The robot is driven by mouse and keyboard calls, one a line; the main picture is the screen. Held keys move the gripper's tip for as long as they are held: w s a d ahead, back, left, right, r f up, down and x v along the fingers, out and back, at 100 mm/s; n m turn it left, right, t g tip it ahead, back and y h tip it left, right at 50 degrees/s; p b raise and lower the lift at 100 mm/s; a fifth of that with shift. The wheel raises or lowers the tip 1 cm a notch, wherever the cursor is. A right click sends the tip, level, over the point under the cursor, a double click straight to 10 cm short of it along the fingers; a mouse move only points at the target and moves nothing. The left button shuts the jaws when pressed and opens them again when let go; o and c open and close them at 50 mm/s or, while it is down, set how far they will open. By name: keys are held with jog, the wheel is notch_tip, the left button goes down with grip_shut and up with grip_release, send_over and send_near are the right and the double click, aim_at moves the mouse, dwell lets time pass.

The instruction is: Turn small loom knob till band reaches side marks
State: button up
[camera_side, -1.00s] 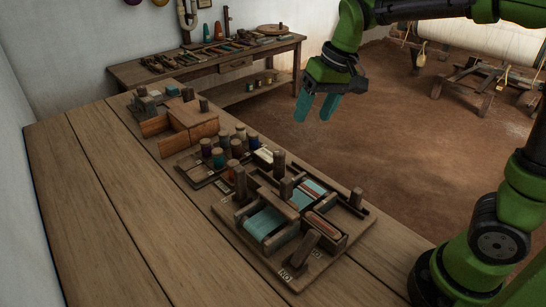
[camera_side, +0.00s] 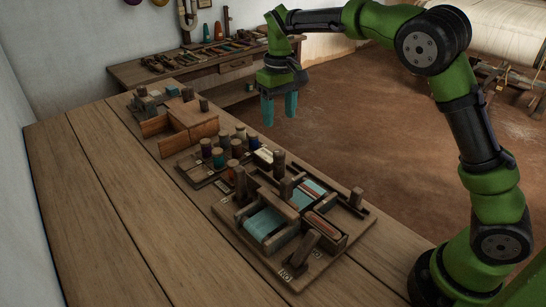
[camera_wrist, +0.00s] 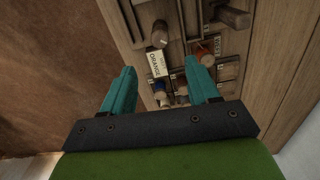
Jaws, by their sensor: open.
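The small loom (camera_side: 275,262) is a wooden board with upright posts and teal band cloth on it, at the front of the bench in the side view. Its teal band (camera_side: 264,224) lies at the left part, and a striped strip shows on the right part. Wooden pegs stand around it; I cannot tell which one is the knob, and the side marks are too small to make out. My gripper (camera_side: 280,108) has teal fingers pointing down, open and empty, in the air beyond the loom. In the wrist view my gripper (camera_wrist: 160,92) is spread, with bench items beyond.
A rack of several colored spools (camera_side: 219,158) stands behind the loom. A wooden box (camera_side: 188,125) is farther back on the bench. The bench's left side (camera_side: 110,215) is bare.

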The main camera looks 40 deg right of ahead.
aim_at(279, 151)
notch_tip(279, 151, down, 11)
jog(key=shift+r, duration=0.1)
dwell(0.3)
jog(key=c, duration=1)
jog(key=shift+c, duration=0.2)
jog(key=shift+m, duration=0.4)
jog(key=m, duration=0.3)
jog(key=shift+d+r+m, duration=0.1)
jog(key=shift+m, duration=2.1)
